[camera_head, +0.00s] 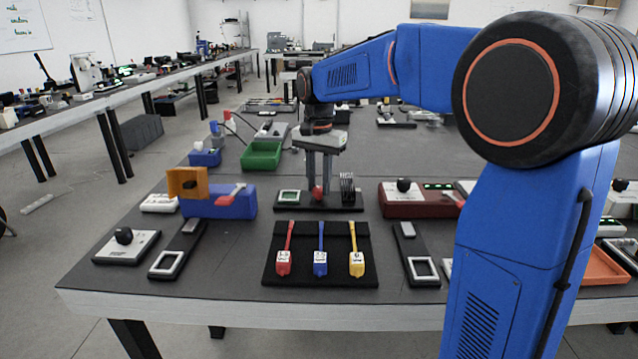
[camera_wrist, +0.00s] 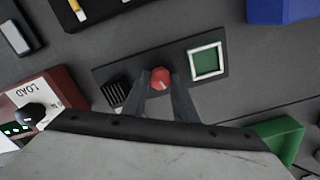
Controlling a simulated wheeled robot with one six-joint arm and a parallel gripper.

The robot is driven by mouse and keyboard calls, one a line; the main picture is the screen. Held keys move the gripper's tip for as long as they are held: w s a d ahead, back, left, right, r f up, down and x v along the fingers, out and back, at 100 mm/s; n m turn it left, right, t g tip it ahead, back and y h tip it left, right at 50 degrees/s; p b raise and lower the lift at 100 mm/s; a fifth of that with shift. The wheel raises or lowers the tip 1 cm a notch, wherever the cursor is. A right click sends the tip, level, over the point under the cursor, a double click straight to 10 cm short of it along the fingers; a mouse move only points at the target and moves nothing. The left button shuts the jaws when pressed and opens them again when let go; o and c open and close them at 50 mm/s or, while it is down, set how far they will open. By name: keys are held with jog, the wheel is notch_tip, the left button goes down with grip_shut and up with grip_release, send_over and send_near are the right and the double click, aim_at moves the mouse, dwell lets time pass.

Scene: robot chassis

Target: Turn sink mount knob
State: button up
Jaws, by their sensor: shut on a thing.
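A red knob (camera_head: 317,194) stands on a dark mount plate (camera_head: 285,208) near the middle of the table. It also shows in the wrist view as a red faceted knob (camera_wrist: 160,78). The plate carries a green square with a white frame (camera_head: 289,197) on one side and a black finned heat sink (camera_head: 347,186) on the other. My gripper (camera_head: 319,181) points down over the plate, with its fingertips at the two sides of the red knob. In the wrist view the fingers (camera_wrist: 162,92) close on the knob, partly hiding its lower side.
A blue block with an orange bracket (camera_head: 232,207) stands to the left, and a dark red box (camera_head: 415,207) to the right. A black mat (camera_head: 318,236) with red, blue and yellow tools lies in front. A green bin (camera_head: 262,154) stands behind.

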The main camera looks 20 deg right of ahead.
aim_at(319, 188)
jog(key=n, duration=1.1)
jog(key=shift+n, duration=2.1)
jog(key=o, duration=1)
jog(key=shift+o, duration=0.2)
notch_tip(319, 188, up, 17)
jog(key=shift+r, duration=0.2)
